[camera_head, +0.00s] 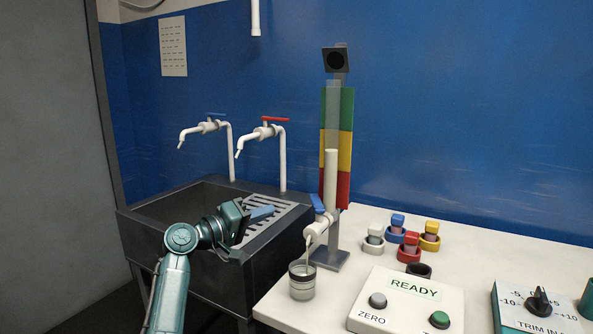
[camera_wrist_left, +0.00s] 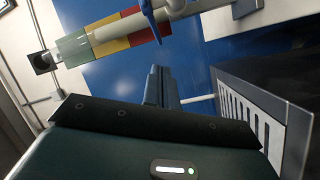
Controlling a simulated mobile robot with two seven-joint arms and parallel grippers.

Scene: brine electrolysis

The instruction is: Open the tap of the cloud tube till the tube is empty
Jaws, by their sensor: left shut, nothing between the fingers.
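The cloud tube (camera_head: 331,180) stands upright before a green, yellow and red strip (camera_head: 345,150). Its lower part looks opaque white, its upper part clear grey. The tap (camera_head: 318,230) is at its foot, with a blue lever (camera_head: 317,204) tilted upward. A thin pale line runs from the spout towards a glass beaker (camera_head: 302,284); I cannot tell if it is liquid. My left gripper (camera_head: 262,213) is shut and empty over the sink, left of the lever and apart from it. In the left wrist view the blue lever (camera_wrist_left: 151,22) is beyond the shut fingers (camera_wrist_left: 160,88).
The dark sink (camera_head: 190,200) with a slatted drainer (camera_head: 285,213) lies left of the white bench (camera_head: 460,255). Two water taps (camera_head: 268,132) rise behind it. Coloured stoppered pots (camera_head: 411,243), a READY box (camera_head: 405,305) and a dial box (camera_head: 538,305) stand on the bench.

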